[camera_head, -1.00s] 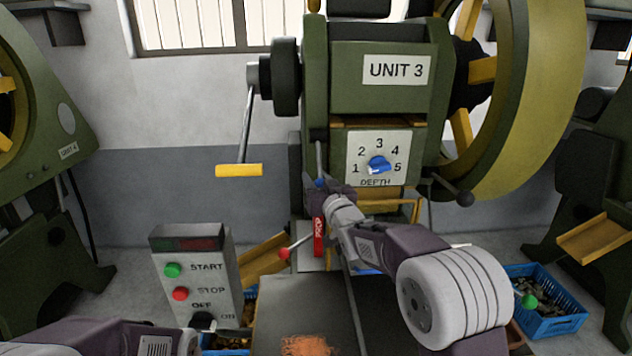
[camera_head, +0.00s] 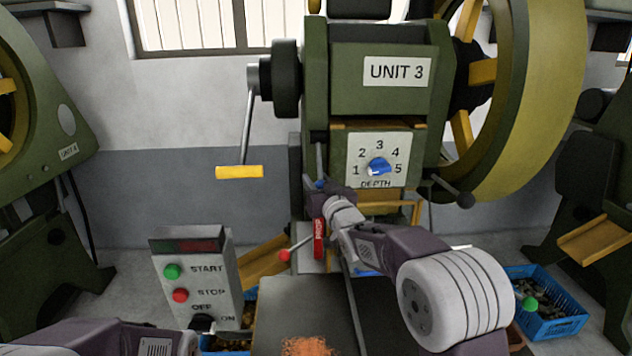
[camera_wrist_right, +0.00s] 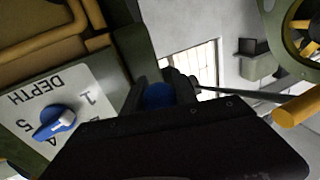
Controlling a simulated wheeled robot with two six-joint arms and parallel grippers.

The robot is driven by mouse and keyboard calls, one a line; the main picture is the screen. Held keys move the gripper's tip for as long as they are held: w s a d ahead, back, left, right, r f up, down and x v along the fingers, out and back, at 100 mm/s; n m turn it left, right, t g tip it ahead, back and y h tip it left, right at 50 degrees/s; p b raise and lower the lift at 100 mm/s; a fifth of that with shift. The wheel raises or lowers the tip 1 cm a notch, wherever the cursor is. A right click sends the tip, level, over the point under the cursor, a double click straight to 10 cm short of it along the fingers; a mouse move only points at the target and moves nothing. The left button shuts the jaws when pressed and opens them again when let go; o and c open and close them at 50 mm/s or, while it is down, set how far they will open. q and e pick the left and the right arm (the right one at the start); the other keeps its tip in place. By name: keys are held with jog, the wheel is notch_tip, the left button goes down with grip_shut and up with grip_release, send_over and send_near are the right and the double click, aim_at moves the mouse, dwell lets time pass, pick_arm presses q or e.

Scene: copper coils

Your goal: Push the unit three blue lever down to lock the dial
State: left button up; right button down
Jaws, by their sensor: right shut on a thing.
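The unit 3 press (camera_head: 380,90) stands ahead with its depth dial (camera_head: 379,166), a blue knob on a white plate numbered 1 to 5. The dial also shows upside down in the right wrist view (camera_wrist_right: 54,121). The blue lever (camera_head: 319,184) has a dark rod on the press's left front edge, left of the dial. Its blue ball tip (camera_wrist_right: 158,96) sits between my right gripper's fingers in the wrist view. My right gripper (camera_head: 322,197) is shut on it and partly hides it. My left forearm shows at the bottom left; its fingers are out of view.
A yellow-handled crank (camera_head: 239,172) hangs left of the press. A red-knobbed lever (camera_head: 285,255) is just below my right gripper. A control box (camera_head: 197,272) stands at lower left. A blue crate (camera_head: 548,325) is at right.

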jog(key=c, duration=1.2)
grip_release()
jog(key=shift+d+r, duration=0.15)
jog(key=shift+r, duration=0.45)
jog(key=shift+o, duration=1)
jog(key=shift+w+f, duration=0.1)
jog(key=shift+f, duration=0.05)
jog(key=b+v, duration=0.1)
jog(key=v, duration=0.8)
jog(key=shift+f, duration=0.3)
